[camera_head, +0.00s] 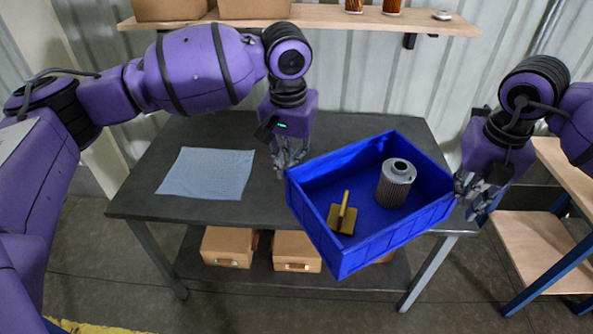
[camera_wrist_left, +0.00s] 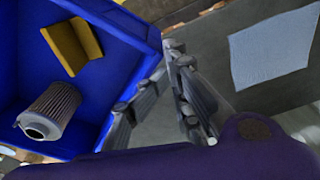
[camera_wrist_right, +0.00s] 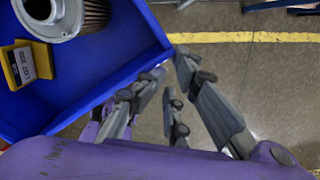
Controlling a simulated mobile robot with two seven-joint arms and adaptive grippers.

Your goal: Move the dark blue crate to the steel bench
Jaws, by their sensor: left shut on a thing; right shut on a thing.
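The dark blue crate (camera_head: 345,262) is held between my two grippers, tilted in the picture, over the front right part of the dark grey bench (camera_head: 150,200). Inside it are a metal mesh filter cartridge (camera_head: 395,185), standing, and a yellow L-shaped stand (camera_head: 342,219); its label shows in the right wrist view (camera_wrist_right: 25,62). My left gripper (camera_head: 290,165) is shut on the crate's left wall, which also shows in the left wrist view (camera_wrist_left: 140,60). My right gripper (camera_head: 468,190) is shut on the crate's right wall, seen in the right wrist view (camera_wrist_right: 150,40). The fingertips are partly hidden.
A light blue cloth (camera_head: 207,173) lies on the bench's left part. Cardboard boxes (camera_head: 228,246) stand on the lower shelf. A wooden wall shelf (camera_head: 330,16) runs behind, holding boxes and cartridges. A wooden-topped rack (camera_head: 540,245) stands at right. The bench's middle back is clear.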

